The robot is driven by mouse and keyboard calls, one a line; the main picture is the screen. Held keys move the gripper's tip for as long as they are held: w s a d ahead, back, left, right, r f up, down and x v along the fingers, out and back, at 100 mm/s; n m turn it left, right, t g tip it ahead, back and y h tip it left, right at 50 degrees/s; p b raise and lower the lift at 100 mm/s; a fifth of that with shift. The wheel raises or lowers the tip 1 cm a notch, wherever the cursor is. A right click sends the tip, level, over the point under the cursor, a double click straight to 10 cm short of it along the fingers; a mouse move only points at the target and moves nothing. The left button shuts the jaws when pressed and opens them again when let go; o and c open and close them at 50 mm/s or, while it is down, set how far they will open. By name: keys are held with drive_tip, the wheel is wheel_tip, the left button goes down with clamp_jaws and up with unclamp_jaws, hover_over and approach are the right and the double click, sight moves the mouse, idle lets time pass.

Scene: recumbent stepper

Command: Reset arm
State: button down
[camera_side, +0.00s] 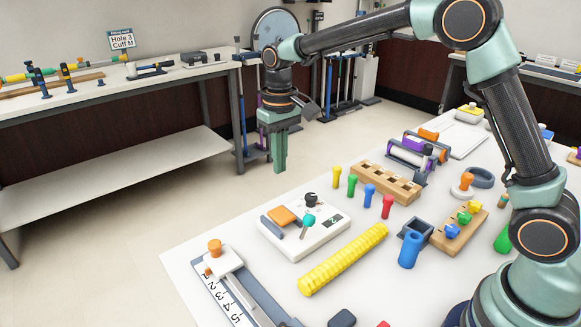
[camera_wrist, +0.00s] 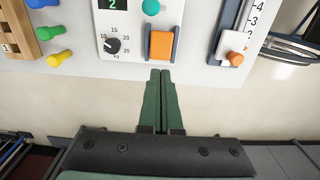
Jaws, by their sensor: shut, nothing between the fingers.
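My gripper (camera_side: 280,160) hangs pointing down in the side view, beyond the far edge of the white table (camera_side: 180,262) and above the floor. Its green fingers are together with nothing between them. In the wrist view the shut fingers (camera_wrist: 162,75) reach toward the table edge, their tips appearing just below an orange block (camera_wrist: 161,44). My arm stretches from its base at the lower right, up and across to the left.
On the table are a white device with a dial (camera_side: 305,230), a yellow ribbed rod (camera_side: 343,259), a wooden peg block (camera_side: 386,184), coloured pegs and a numbered slide (camera_side: 232,295). A bench (camera_side: 110,88) stands behind at left. Open floor lies between.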

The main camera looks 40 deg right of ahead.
drive_tip(key=shift+r, duration=0.8)
drive_tip(key=s+d+r+t, duration=0.3)
drive_tip(key=s+d+r, duration=0.3)
drive_tip(key=s, duration=0.4)
drive_tip(key=s+d+t, duration=0.1)
drive_tip(key=s+t, duration=0.1)
drive_tip(key=s, duration=0.7)
drive_tip(key=shift+s+d+f, duration=0.2)
drive_tip(key=shift+d, duration=0.2)
idle(0.3)
